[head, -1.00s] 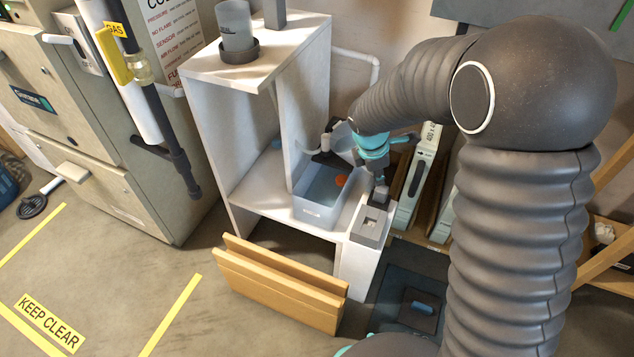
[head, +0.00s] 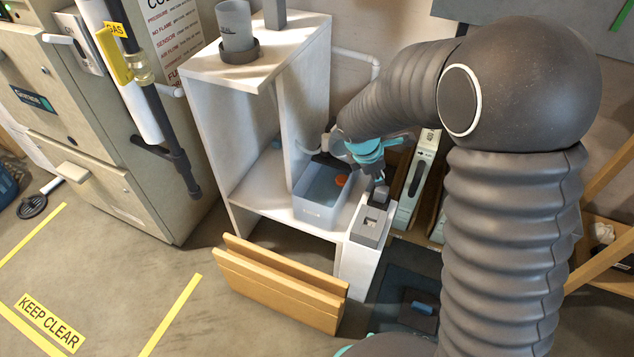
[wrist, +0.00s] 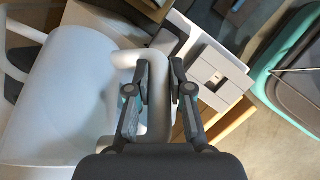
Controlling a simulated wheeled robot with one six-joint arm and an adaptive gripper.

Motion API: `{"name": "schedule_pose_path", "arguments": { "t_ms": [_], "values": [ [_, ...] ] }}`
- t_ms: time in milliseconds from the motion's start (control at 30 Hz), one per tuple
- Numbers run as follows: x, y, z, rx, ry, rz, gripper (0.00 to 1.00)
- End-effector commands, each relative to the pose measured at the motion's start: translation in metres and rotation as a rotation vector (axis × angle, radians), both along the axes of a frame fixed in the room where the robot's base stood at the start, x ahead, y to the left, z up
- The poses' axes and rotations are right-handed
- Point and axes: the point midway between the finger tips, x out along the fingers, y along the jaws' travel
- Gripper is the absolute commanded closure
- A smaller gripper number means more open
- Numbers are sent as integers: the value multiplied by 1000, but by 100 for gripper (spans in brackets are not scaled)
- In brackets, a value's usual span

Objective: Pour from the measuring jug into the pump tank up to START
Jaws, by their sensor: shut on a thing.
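The pump tank (head: 318,212) is an open, blue-grey see-through box on the low white shelf, with an orange float (head: 341,181) inside. I cannot read a START mark or the level. My gripper (head: 376,178) is beside the tank's right rear, above the grey block. In the wrist view my gripper (wrist: 160,85) is shut on the handle of the whitish measuring jug (wrist: 70,95). The jug's body fills the left of that view. In the head view the jug is mostly hidden behind my wrist, and I cannot tell its tilt or contents.
A grey block (head: 371,224) stands on a white pedestal right of the tank. A white cabinet (head: 250,140) rises to the left, with a grey cylinder (head: 236,25) on top. Wooden boards (head: 280,290) stand in front. The floor at left is open.

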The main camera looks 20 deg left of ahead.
Motion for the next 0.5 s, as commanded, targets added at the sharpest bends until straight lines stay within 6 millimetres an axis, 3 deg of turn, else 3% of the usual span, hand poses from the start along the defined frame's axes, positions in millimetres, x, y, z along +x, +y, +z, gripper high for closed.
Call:
{"name": "schedule_pose_path", "arguments": {
  "t_ms": [500],
  "values": [
    [0,0,0,-41,-40,-3,100]
  ]
}}
